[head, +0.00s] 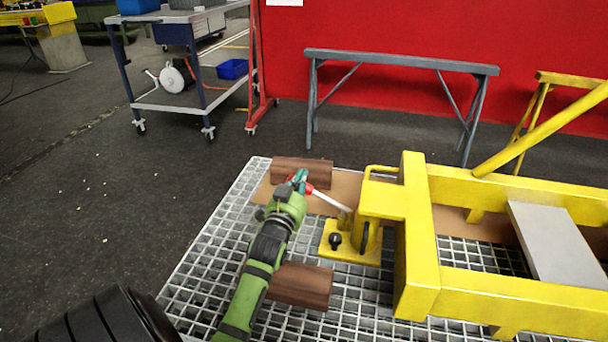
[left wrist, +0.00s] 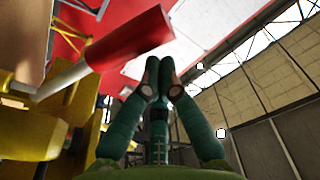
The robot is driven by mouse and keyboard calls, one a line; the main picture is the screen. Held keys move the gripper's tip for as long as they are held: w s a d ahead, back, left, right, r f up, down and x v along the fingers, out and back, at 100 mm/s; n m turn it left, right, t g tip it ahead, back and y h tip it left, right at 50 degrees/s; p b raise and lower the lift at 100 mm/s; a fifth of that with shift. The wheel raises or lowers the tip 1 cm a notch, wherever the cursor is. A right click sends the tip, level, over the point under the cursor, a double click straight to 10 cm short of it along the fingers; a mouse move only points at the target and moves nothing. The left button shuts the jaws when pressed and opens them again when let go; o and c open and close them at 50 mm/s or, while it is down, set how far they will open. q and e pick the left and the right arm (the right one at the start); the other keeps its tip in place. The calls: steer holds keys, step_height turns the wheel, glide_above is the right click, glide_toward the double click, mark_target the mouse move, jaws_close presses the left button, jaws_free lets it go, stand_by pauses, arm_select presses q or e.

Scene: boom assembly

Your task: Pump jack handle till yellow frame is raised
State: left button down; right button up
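The yellow jack (head: 350,238) stands on the metal grating next to the end of the yellow frame (head: 415,235). Its handle is a pale rod (head: 331,203) with a red grip (head: 310,189), slanting up to the left. My left gripper (head: 299,178) is at the grip's outer end. In the left wrist view the red grip (left wrist: 130,42) lies just past the fingertips (left wrist: 159,62). The fingers are drawn together with only a thin gap and nothing visible between them. Whether the tips touch the grip I cannot tell. My right gripper is not in view.
A grey trestle (head: 400,62) stands behind, before a red wall. A cart (head: 185,102) is at the back left. Dark floor at left is open.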

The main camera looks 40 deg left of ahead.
arm_select(q)
steer(key=shift+f, duration=0.15)
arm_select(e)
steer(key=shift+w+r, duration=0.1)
arm_select(q)
steer(key=shift+f, duration=0.1)
steer(key=r+n+p, duration=0.1)
steer(key=p, duration=0.1)
steer(key=w+r+p, duration=0.1)
steer(key=r+p, duration=0.1)
steer(key=shift+a+n, duration=0.15)
steer(key=shift+n, duration=0.25)
steer(key=f+v, duration=0.1)
steer(key=v, duration=0.9)
steer(key=shift+s+b, duration=0.15)
steer(key=shift+b, duration=0.2)
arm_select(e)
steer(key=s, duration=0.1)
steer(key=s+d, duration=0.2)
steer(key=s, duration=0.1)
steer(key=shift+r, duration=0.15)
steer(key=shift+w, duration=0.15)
